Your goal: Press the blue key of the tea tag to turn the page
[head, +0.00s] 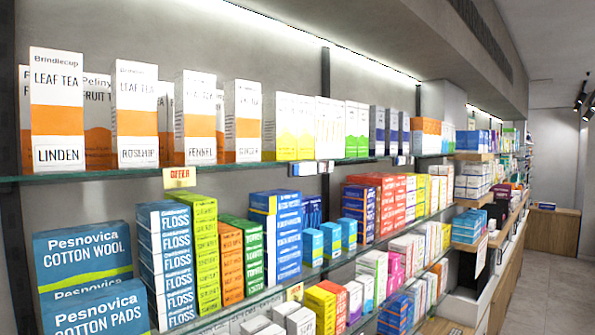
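Leaf tea cartons with orange bands stand on the upper glass shelf (130,172), among them Linden (57,110), Rosehip (135,115) and Fennel (195,118). Along that shelf's front edge hangs a yellow offer card (179,178). Farther right on the same edge is a small pale tag (303,169) with some blue on it. Another small tag (403,160) sits farther along. These tags are too small to read, and I cannot tell which one is the tea tag or make out a key. My gripper is not in view.
The lower shelf holds cotton wool boxes (85,258), floss boxes (165,260) and several coloured cartons. A lower yellow card (294,292) hangs there. Wooden counters (503,270) run along the right. The floor aisle (550,290) at the far right is clear.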

